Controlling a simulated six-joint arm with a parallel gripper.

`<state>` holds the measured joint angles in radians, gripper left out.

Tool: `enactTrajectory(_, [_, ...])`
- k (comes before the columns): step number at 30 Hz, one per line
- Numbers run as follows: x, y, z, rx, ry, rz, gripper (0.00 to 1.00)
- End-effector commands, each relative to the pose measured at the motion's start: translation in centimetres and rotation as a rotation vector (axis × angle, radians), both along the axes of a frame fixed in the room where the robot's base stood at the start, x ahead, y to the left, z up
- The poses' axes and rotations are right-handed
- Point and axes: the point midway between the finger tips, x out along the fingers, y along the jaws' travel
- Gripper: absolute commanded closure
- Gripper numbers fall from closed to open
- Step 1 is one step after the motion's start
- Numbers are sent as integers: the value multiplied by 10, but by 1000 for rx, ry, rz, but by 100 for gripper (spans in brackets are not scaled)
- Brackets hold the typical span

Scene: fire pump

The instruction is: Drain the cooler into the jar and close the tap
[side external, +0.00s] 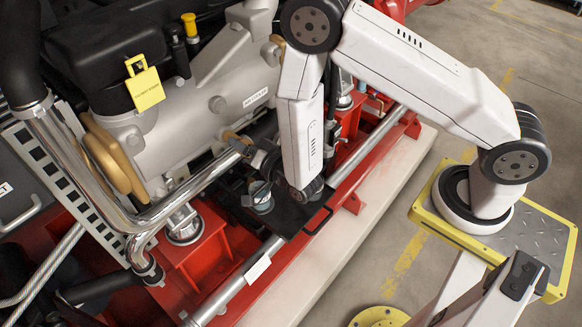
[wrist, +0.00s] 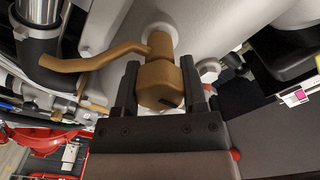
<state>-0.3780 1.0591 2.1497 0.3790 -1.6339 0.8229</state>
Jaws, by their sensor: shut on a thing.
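A brass tap (wrist: 160,84) sticks out of the pale grey cooler (wrist: 225,35) in the wrist view, with a bent brass lever (wrist: 85,63) reaching left. My gripper (wrist: 163,75) has its two dark fingers on either side of the tap's thick brass part and is shut on it.
Chrome pipes (side external: 100,190) and a red frame (side external: 200,250) crowd the left and front of the work. A yellow tag (side external: 145,88) hangs at upper left. A pale ledge (side external: 345,215) runs along the frame.

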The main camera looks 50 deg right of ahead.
Motion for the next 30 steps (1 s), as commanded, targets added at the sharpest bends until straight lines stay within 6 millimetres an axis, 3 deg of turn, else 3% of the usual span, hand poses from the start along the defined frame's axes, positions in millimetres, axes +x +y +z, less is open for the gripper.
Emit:
enactTrajectory(10, [-1,0,-1,4,4,1,100])
enactTrajectory(11, [-1,0,-1,4,4,1,37])
enactTrajectory(13, [-1,0,-1,3,4,1,14])
enactTrajectory(14, [-1,0,-1,3,4,1,11])
enactTrajectory(24, [-1,0,0,3,1,0,11])
enactTrajectory(30, [-11,1,-1,2,4,1,11])
